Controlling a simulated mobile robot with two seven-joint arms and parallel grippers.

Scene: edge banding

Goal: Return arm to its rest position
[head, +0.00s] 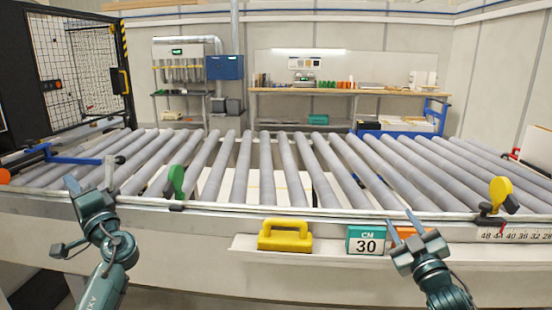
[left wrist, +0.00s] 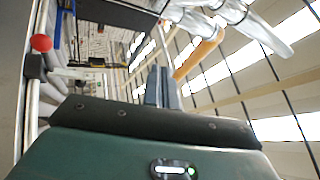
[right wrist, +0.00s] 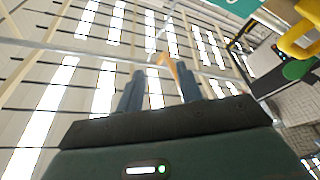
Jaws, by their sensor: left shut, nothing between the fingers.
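My left gripper (head: 90,183) is raised at the left, in front of the roller conveyor (head: 250,208). In the left wrist view its two fingers (left wrist: 161,88) lie side by side, shut with nothing between them. My right gripper (head: 408,232) is at the conveyor's front edge, right of the teal "CM 30" block (head: 366,240). In the right wrist view its fingers (right wrist: 160,88) stand apart. A small orange piece (right wrist: 167,64) shows beyond and between those fingertips; I cannot tell whether they touch it.
A yellow handled tool (head: 285,236) sits on the front ledge left of the block. A green clamp-like piece (head: 176,181) and a yellow one (head: 499,189) stand on the conveyor edge, with a ruler strip (head: 515,235) at the right. The rollers look mostly clear.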

